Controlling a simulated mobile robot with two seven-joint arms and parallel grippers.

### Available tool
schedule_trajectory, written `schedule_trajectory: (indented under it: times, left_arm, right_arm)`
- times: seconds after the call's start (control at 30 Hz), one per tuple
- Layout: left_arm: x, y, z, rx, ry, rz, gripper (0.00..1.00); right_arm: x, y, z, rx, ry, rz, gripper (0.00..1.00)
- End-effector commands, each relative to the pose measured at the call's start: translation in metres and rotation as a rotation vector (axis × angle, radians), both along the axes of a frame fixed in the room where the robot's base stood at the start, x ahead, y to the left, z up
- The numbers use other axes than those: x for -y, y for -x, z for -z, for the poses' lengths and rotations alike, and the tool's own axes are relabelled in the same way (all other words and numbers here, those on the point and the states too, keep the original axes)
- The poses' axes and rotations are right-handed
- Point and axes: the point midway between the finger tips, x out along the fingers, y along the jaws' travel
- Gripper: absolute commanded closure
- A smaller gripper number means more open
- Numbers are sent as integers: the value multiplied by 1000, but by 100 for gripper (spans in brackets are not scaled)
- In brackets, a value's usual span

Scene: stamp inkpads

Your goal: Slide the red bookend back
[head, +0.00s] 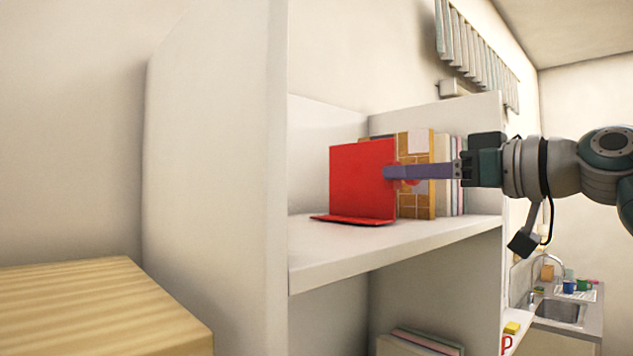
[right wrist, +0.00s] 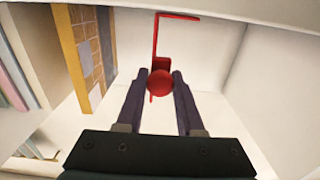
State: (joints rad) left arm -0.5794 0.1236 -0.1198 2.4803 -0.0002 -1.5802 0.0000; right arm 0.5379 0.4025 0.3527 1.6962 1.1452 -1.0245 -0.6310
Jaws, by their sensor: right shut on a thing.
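The red bookend (head: 360,180) stands upright on the white shelf (head: 400,242), its flat foot lying toward the left and front. In the right wrist view, the bookend (right wrist: 155,40) shows edge-on as a thin red L shape with a round red knob (right wrist: 160,83). The fingertips also show in the right wrist view (right wrist: 161,76). My left gripper is not in view.
A book with an orange and brown block pattern (head: 417,198) stands just right of the bookend, with several thin books (head: 455,195) beyond it. A white side panel (head: 265,180) bounds the shelf at left. Bare shelf lies left of the bookend. A wooden surface (head: 90,300) is at lower left.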

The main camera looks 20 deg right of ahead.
Motion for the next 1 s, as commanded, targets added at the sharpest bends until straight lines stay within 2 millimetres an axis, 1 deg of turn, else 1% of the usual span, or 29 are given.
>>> schedule_trajectory:
  times: [0.17,0.2,0.27,0.3,0.5,0.57,0.63,0.73,0.8,1.0]
  left_arm:
    - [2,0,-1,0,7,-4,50]
    - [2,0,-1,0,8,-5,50]
    - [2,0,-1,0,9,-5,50]
    - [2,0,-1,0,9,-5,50]
    - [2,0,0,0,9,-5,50]
    - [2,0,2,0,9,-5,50]
    - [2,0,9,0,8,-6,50]
    - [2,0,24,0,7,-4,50]
    - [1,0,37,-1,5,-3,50]
    - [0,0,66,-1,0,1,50]
  right_arm:
    - [1,0,-1,-1,-2,1,100]
    - [1,0,-1,-1,-2,1,59]
    - [1,0,-1,-1,-2,1,52]
    - [1,0,-1,-1,-2,1,51]
    - [1,0,0,-2,-1,1,51]
    - [2,2,1,-1,-1,1,51]
    - [5,7,4,0,1,2,51]
    - [10,21,7,1,5,4,51]
    - [17,35,9,1,6,5,51]
    - [30,70,7,0,6,4,51]
